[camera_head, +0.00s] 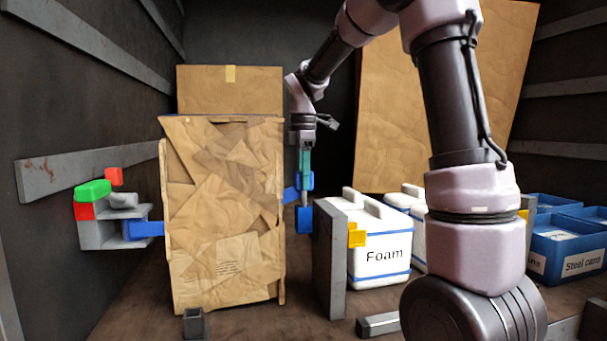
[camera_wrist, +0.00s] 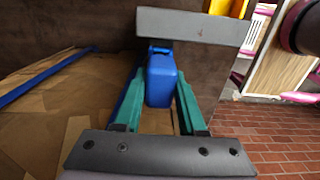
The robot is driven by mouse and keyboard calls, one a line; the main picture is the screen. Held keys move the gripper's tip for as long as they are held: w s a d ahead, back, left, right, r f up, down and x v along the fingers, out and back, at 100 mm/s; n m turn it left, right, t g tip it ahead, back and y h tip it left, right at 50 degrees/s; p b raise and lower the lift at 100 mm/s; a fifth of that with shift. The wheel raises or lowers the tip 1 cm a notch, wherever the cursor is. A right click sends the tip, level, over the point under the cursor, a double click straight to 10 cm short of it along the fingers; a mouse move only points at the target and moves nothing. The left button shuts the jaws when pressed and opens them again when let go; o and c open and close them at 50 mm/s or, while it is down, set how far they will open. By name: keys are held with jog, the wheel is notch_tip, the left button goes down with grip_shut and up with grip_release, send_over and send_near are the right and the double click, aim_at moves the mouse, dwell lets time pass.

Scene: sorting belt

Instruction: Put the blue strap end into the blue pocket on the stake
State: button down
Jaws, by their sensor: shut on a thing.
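My gripper (camera_head: 304,199) points down between the wrapped load and the stake, shut on the blue strap end (camera_head: 291,194). In the wrist view the strap end (camera_wrist: 161,85) is a blue block between my teal fingers (camera_wrist: 155,118). The grey stake (camera_head: 329,250) stands upright just to the right; its top (camera_wrist: 195,25) shows in the wrist view. The blue pocket (camera_head: 304,220) is on the stake's left side, just below my fingertips. In the wrist view the pocket (camera_wrist: 160,49) is mostly hidden behind the strap end. I cannot tell whether they touch.
A paper-wrapped load (camera_head: 222,215) stands close on the left. A yellow pocket (camera_head: 357,234) sits on the stake's right side, by a white Foam box (camera_head: 383,255). A wall ratchet (camera_head: 108,230) with a blue strap (camera_head: 148,229) is at far left. Blue bins (camera_head: 565,255) stand right.

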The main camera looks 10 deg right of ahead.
jog(key=shift+f, duration=1.55)
jog(key=shift+c, duration=2)
grip_release()
jog(key=shift+f, duration=0.1)
notch_tip(320, 180, up, 11)
jog(key=shift+f, duration=0.1)
